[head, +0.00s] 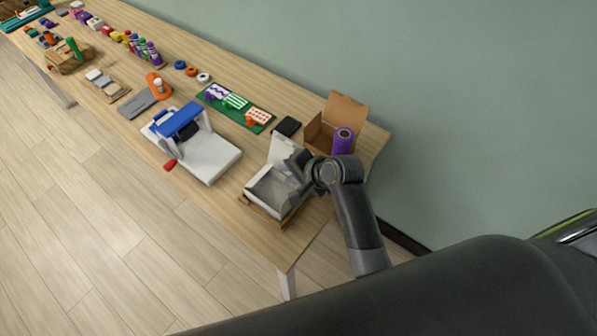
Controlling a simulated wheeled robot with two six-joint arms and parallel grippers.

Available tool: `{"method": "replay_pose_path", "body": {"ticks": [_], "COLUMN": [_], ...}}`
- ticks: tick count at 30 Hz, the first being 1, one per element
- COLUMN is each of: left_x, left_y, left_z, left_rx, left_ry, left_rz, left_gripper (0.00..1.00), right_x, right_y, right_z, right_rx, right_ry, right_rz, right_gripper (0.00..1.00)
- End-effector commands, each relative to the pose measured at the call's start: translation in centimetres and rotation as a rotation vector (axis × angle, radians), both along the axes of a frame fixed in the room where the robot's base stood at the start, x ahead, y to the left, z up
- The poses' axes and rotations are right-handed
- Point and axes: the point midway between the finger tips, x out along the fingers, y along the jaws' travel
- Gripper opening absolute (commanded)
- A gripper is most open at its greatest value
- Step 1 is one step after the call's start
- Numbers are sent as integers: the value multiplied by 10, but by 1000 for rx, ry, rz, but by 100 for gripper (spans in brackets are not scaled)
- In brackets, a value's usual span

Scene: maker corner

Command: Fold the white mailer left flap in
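The white mailer (252,199) sits on a brown wooden base near the right end of the table. It is an open box with a grey inside, and one white panel (283,150) stands up at its back. My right gripper (295,177) is over the mailer's right side, its arm reaching in from the lower right. The gripper and wrist hide that side of the mailer. I cannot tell whether the fingers touch a flap or are open or shut. The left flap cannot be made out clearly. My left gripper is not in view.
A brown cardboard box (345,107) with a purple roll (343,141) stands close behind my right wrist. A white machine with a blue handle (180,119) stands left of the mailer. A small black block (287,126) and a green tray (214,101) lie behind. The table's front edge is close.

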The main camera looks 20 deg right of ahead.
Motion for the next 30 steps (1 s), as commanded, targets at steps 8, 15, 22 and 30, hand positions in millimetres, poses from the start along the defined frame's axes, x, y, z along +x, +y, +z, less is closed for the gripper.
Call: {"method": "replay_pose_path", "body": {"ticks": [8, 15, 22, 30], "left_x": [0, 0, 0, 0], "left_y": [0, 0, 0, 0], "left_z": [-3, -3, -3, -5], "left_rx": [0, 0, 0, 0], "left_ry": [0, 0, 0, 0], "left_rz": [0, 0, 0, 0], "left_gripper": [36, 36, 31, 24], "right_x": [-19, -24, -24, -79], "right_y": [-14, -17, -17, -69], "right_z": [22, 27, 27, -11], "right_rx": [0, 0, -2, -275], "right_ry": [0, 1, 1, 15], "right_rz": [0, 1, 1, 113], "right_gripper": [24, 24, 24, 24]}}
